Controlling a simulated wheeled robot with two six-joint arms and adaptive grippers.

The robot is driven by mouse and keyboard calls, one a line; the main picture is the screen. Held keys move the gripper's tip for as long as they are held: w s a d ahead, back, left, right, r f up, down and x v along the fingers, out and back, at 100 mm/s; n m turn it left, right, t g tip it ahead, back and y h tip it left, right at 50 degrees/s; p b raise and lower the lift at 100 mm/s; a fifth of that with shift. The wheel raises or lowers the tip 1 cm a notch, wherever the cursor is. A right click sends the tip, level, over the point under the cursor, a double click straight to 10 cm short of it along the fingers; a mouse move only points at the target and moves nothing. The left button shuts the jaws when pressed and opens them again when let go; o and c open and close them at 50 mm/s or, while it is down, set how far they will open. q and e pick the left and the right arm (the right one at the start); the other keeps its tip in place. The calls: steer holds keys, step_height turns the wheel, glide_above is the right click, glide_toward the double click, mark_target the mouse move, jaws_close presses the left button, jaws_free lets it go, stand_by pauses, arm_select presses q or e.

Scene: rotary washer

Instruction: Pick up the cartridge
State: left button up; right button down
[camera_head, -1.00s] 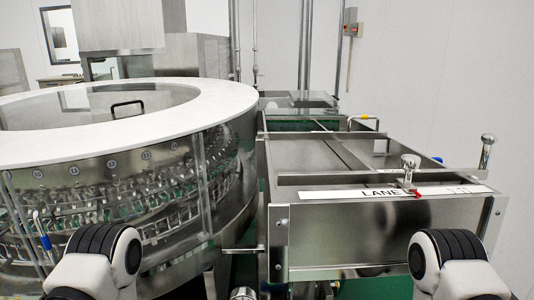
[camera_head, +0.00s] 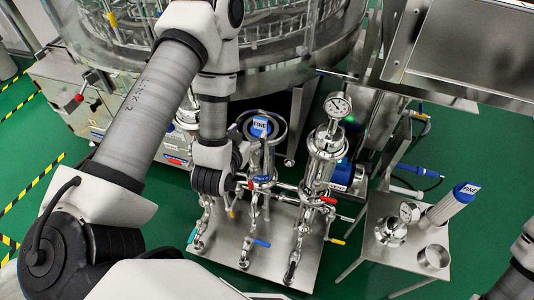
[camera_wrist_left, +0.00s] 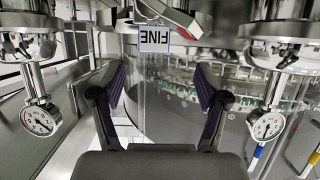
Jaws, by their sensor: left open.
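A second blue FINE label (camera_head: 260,127) shows inside a round steel ring on the left of the piping skid. In the wrist view a FINE label (camera_wrist_left: 155,39) appears upside down, beyond and between the fingertips. My left gripper (camera_head: 240,152) is near the left filter station, mostly hidden by my wrist. In the wrist view its two fingers (camera_wrist_left: 160,85) are apart with nothing between them. My right gripper is out of view.
A steel filter housing with a gauge (camera_head: 338,104) stands right of the left station. The skid (camera_head: 222,240) carries several valves and pipes. The side table (camera_head: 390,262) also holds a gauge fitting (camera_head: 392,230) and a steel cup (camera_head: 433,257). The washer (camera_head: 290,28) is behind.

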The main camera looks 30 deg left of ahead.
mark_target(260, 125)
arm_select(q)
steer(key=x, duration=0.5)
steer(key=d+x, duration=0.1)
steer(key=x, duration=0.1)
steer(key=shift+w+a+f+p, duration=0.1)
steer(key=shift+w+f+p, duration=0.2)
steer(key=shift+f, duration=0.2)
steer(key=shift+s+r, duration=0.1)
steer(key=shift+s, duration=0.05)
jaws_close()
